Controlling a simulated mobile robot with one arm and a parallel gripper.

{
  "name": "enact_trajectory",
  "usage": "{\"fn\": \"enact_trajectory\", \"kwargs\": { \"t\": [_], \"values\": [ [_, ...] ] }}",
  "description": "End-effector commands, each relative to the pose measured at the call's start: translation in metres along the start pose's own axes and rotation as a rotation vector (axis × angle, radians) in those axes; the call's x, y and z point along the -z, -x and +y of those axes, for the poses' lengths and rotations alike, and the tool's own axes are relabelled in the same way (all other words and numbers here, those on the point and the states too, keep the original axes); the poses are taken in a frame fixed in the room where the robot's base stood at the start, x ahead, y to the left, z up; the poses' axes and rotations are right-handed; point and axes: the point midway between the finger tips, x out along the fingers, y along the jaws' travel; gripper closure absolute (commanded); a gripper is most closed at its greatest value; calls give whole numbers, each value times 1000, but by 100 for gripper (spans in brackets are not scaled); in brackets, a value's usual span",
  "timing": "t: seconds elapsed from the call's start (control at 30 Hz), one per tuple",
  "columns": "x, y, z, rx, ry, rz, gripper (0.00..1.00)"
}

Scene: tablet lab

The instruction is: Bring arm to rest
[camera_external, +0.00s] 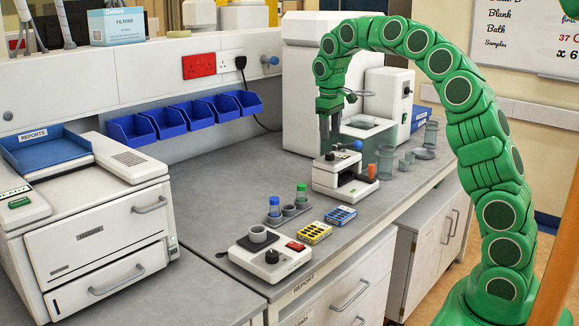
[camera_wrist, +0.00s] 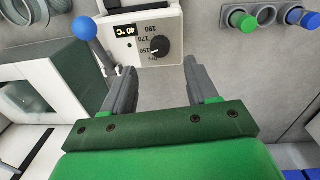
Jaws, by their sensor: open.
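My green arm arches in from the right in the external view. Its gripper (camera_external: 329,125) hangs pointing down over the bench, to the left of and above a small white press-like machine (camera_external: 345,177) with a blue ball knob (camera_external: 358,145). In the wrist view my gripper (camera_wrist: 160,75) shows two grey fingers spread apart with nothing between them. Beyond the fingers is a white panel with a display reading 40 °C and a black dial (camera_wrist: 161,46). The blue ball knob (camera_wrist: 86,27) shows left of the fingers.
Glass beakers (camera_external: 386,162) and an orange item (camera_external: 372,170) stand right of the machine. A rack holds green-capped (camera_external: 301,193) and blue-capped (camera_external: 274,207) tubes. Yellow (camera_external: 314,233) and blue (camera_external: 341,215) boxes and a small stirrer unit (camera_external: 270,258) lie nearer. Bench (camera_external: 225,180) behind the rack is clear.

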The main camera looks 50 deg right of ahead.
Motion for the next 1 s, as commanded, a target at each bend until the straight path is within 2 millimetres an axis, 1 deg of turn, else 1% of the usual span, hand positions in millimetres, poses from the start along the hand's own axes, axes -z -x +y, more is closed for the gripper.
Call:
{"fn": "enact_trajectory", "kwargs": {
  "t": [0.1,0.57,0.67,0.77,1.0],
  "values": [
    [0,5,0,0,0,1,42],
    [-1,5,-2,1,3,1,42],
    [-6,10,-10,7,12,3,42],
    [-18,18,-25,16,29,5,42],
    [-60,35,-72,43,76,-2,42]
  ]
}}
